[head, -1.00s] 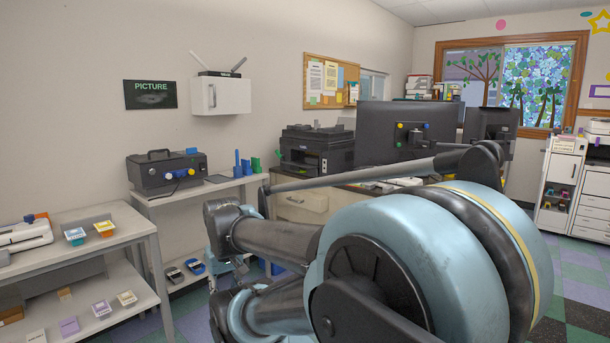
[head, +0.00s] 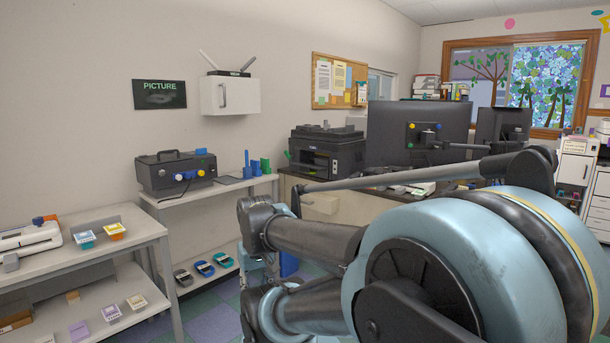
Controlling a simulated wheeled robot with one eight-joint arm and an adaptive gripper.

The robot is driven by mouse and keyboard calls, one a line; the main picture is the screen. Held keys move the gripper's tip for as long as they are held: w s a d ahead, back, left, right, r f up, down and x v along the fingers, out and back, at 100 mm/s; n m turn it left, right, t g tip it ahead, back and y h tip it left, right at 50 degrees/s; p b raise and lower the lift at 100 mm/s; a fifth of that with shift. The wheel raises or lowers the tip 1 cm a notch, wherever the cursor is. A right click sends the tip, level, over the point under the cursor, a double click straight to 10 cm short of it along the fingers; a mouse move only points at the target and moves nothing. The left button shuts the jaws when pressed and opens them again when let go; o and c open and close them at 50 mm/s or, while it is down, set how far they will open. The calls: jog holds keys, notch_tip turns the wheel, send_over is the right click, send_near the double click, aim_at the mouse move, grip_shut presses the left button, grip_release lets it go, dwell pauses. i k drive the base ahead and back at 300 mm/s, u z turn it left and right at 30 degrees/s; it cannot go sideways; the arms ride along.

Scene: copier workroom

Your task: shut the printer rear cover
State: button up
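A black printer (head: 328,158) stands on the counter against the wall, beyond my arm. A small green part (head: 287,155) shows at its left side. I cannot make out which part is its rear cover, or whether that cover is open. My arm's large pale blue and dark joints fill the lower right of the head view, well in front of the printer. My gripper cannot be made out in this view.
A black machine with blue knobs (head: 175,172) stands on a white shelf table at the left. A nearer grey table (head: 130,218) holds small boxes. Monitors (head: 418,130) stand right of the printer. Some patterned floor (head: 215,322) shows between the tables and my arm.

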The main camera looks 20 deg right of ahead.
aim_at(304, 166)
jog(key=i, duration=0.9)
jog(key=u, duration=0.05)
